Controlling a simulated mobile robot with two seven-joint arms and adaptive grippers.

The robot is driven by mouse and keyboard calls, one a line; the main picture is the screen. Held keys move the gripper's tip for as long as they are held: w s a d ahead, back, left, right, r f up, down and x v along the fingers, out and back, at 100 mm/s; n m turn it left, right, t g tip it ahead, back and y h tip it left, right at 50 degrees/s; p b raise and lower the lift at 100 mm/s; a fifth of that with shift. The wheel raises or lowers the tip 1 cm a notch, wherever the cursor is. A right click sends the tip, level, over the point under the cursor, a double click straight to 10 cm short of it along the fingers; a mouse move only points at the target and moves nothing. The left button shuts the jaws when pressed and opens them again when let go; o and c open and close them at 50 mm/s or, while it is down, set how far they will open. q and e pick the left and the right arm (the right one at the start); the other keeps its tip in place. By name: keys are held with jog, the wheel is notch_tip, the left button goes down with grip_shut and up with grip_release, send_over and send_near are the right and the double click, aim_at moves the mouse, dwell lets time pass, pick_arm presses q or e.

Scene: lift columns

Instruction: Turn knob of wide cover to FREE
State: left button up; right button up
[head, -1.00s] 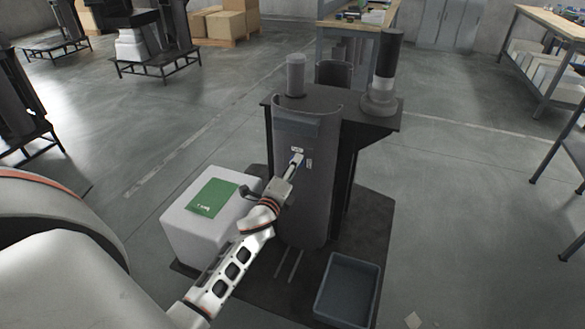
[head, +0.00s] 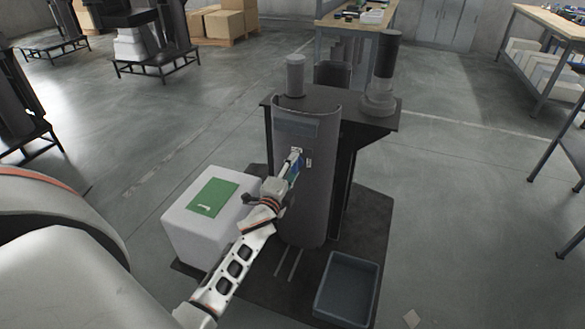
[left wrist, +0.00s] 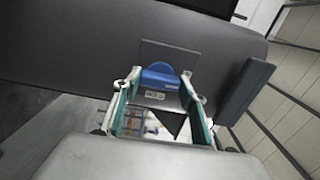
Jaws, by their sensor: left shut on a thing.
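The wide cover (head: 312,205) is a tall dark grey curved panel on the front of a column. My left gripper (head: 293,160) reaches its upper middle from the lower left, close to small white labels (head: 309,162). In the left wrist view the blue knob (left wrist: 160,77) sits between the two fingertips (left wrist: 161,88) on a dark square plate (left wrist: 170,58). My left gripper is shut on the knob. A small white label (left wrist: 155,95) shows beside the knob, too small to read surely. My right gripper is not in view.
A white box with a green sheet (head: 212,197) stands left of the cover, close under my left arm. A grey bin (head: 346,288) lies on the floor at front right. A dark cylinder (head: 383,70) stands on the column's top plate. Open floor lies to the right.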

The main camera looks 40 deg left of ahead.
pick_arm(q)
jog(key=o, duration=1.1)
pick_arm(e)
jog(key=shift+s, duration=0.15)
pick_arm(q)
jog(key=v, duration=1.2)
jog(key=s+d+f+n+g+h+p, duration=0.2)
jog(key=s+d+f+n, duration=0.3)
jog(key=s+d, duration=0.5)
jog(key=s+d+f+n+g+h+p, duration=0.3)
jog(key=s+d+f+n+g+h, duration=0.2)
jog(key=s+d+f, duration=0.4)
jog(key=s+d+n, duration=0.1)
jog(key=s, duration=0.3)
jog(key=shift+s, duration=0.25)
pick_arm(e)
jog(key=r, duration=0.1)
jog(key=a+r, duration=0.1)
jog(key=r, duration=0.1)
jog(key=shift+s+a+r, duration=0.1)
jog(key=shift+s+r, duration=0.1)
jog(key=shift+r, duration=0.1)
